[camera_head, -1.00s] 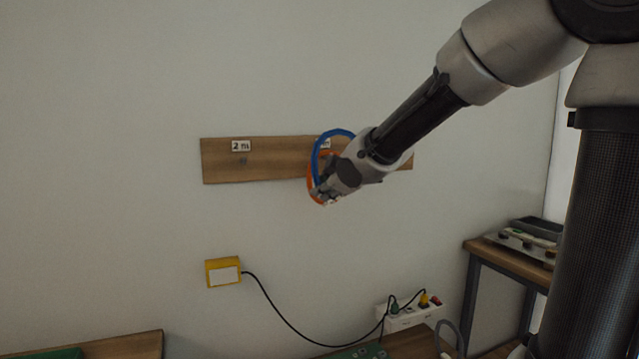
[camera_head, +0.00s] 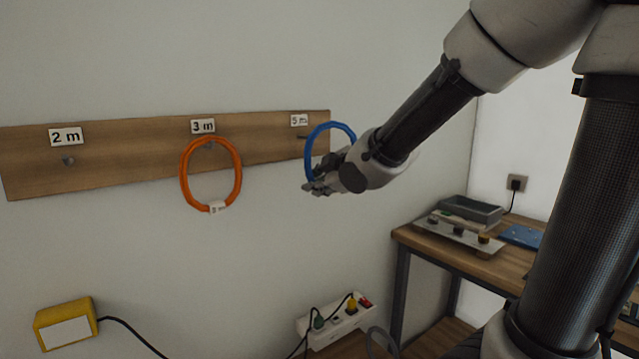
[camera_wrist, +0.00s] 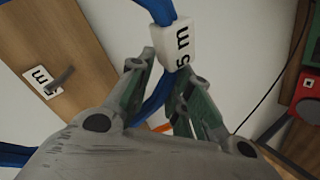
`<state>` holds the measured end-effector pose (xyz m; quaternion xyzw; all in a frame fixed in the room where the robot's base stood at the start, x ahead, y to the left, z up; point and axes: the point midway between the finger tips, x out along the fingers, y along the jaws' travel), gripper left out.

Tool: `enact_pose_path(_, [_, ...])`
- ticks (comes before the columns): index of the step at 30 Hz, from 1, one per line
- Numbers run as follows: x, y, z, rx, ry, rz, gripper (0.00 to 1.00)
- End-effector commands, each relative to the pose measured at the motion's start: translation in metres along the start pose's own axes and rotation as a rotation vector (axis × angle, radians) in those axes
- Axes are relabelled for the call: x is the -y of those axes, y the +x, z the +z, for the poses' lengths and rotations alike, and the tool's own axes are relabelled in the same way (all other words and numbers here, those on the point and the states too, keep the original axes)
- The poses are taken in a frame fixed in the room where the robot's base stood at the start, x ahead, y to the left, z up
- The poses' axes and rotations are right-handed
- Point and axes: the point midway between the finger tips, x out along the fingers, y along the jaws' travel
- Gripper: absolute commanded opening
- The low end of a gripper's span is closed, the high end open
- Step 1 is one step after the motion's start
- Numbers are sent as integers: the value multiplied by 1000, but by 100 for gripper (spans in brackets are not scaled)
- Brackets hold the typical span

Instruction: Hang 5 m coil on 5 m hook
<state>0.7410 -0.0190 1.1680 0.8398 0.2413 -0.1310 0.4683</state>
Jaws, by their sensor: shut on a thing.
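A blue coil (camera_head: 332,125) is held in my gripper (camera_head: 318,188), in front of the right end of the wooden hook board. In the wrist view my gripper (camera_wrist: 163,75) is shut on the blue coil (camera_wrist: 158,8) next to its white 5 m tag (camera_wrist: 176,45). The 5 m hook (camera_head: 303,137) juts from the board under its 5 m label (camera_head: 299,120), just left of the coil's upper part. The hook also shows in the wrist view (camera_wrist: 62,76), apart from the coil's tag. Whether the coil's loop is around the hook, I cannot tell; it seems beside it.
An orange coil (camera_head: 239,171) hangs on the 3 m hook. The 2 m hook (camera_head: 68,161) is empty. A yellow box (camera_head: 66,325) and a power strip (camera_head: 336,320) are below. A wooden table (camera_head: 450,250) with a grey tray (camera_head: 471,208) stands at the right.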

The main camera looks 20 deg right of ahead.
Motion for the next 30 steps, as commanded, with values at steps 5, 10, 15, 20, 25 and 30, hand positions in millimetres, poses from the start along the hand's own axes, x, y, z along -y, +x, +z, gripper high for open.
enact_pose_path(5, [-4, 12, -3, -1, 0, 0, 0])
enact_pose_path(10, [-7, 22, -5, -1, 0, 0, 0])
enact_pose_path(15, [-10, 32, -8, -1, 0, 0, 0])
enact_pose_path(20, [-14, 42, -10, -1, 0, 0, 0])
enact_pose_path(25, [-17, 53, -12, -1, 0, 0, 0])
enact_pose_path(30, [-21, 63, -15, -1, 1, 1, 0])
